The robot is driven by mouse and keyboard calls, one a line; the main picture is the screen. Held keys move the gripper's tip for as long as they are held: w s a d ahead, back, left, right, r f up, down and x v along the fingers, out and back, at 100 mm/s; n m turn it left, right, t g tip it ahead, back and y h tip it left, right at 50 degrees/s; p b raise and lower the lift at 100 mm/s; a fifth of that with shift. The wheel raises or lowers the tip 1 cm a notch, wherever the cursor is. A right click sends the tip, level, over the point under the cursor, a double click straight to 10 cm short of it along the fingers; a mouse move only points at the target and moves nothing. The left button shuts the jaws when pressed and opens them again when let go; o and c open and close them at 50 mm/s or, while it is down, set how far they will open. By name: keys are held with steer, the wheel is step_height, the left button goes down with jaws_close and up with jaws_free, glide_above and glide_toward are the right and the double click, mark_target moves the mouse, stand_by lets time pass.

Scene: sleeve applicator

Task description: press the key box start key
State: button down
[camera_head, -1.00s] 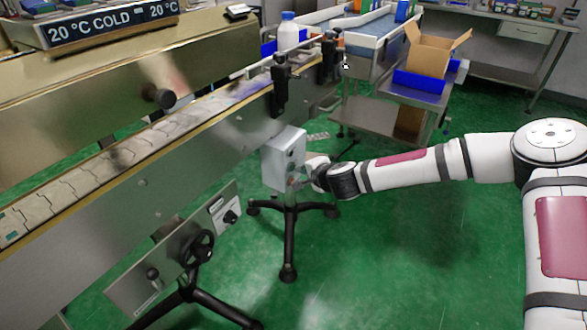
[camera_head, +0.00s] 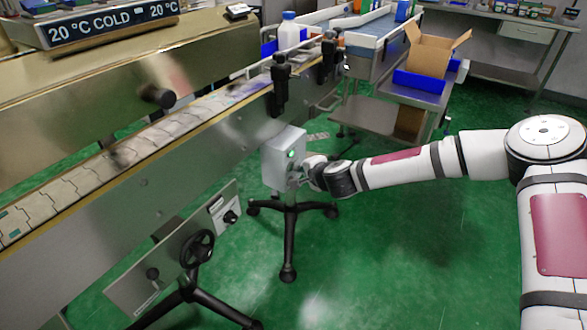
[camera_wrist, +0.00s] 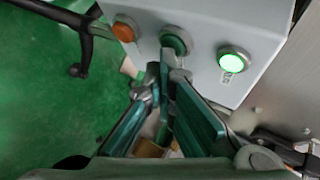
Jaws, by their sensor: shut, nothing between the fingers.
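The key box is a light grey box (camera_head: 277,166) on a black-legged stand beside the conveyor. In the wrist view its face (camera_wrist: 205,20) carries an orange-red button (camera_wrist: 123,31), a dark green button (camera_wrist: 176,40) in the middle and a brightly lit green round light (camera_wrist: 234,62) on the right. My gripper (camera_wrist: 173,64) is shut and empty. Its tips overlap the lower edge of the middle green button; I cannot tell whether they touch it. In the head view my gripper (camera_head: 301,173) is at the box's right side, below the lit green spot.
The steel conveyor (camera_head: 120,185) runs along the left, with a white bottle (camera_head: 289,36) near its far end. A handwheel panel (camera_head: 175,252) juts out below. An open carton (camera_head: 428,54) stands at the back right. Green floor is clear at the lower right.

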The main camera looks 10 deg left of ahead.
steer(key=shift+d, duration=0.15)
steer(key=shift+s+d, duration=0.3)
steer(key=shift+d, duration=0.3)
steer(key=shift+s+d+p, duration=0.1)
steer(key=shift+s+d, duration=0.2)
steer(key=shift+d, duration=0.5)
steer(key=shift+s+d+p, duration=0.15)
steer(key=shift+s+d, duration=0.1)
steer(key=shift+d, duration=0.55)
steer(key=shift+s+d+p, duration=0.1)
steer(key=shift+s+d, duration=0.2)
steer(key=shift+d, duration=0.5)
steer(key=shift+r, duration=0.1)
